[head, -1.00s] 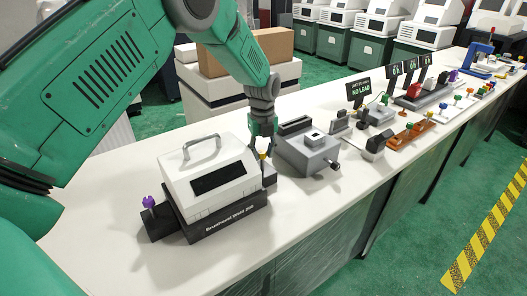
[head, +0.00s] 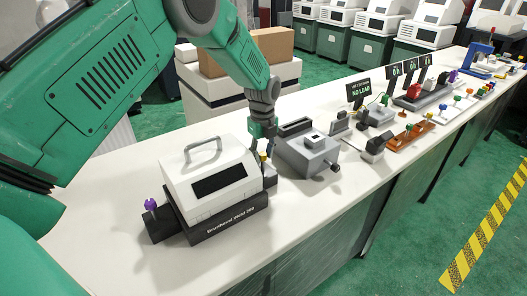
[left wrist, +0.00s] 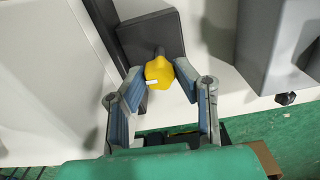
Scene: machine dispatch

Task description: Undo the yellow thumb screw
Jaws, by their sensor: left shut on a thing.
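The yellow thumb screw (left wrist: 159,72) shows in the left wrist view, on a short dark shank at a dark block (left wrist: 150,40). In the head view, a small bit of its yellow (head: 263,156) shows at the right end of the white-and-black instrument (head: 215,180). My left gripper (left wrist: 161,79) has its blue-padded fingers on either side of the yellow head and is shut on it. In the head view, my left gripper (head: 262,148) points down at the screw and partly hides it. My right gripper is not in view.
A purple knob (head: 150,204) stands at the instrument's left end. A grey box with a side knob (head: 308,155) stands close to the right of my left gripper. Several small devices and signs line the bench (head: 320,200) farther right. The bench's front strip is clear.

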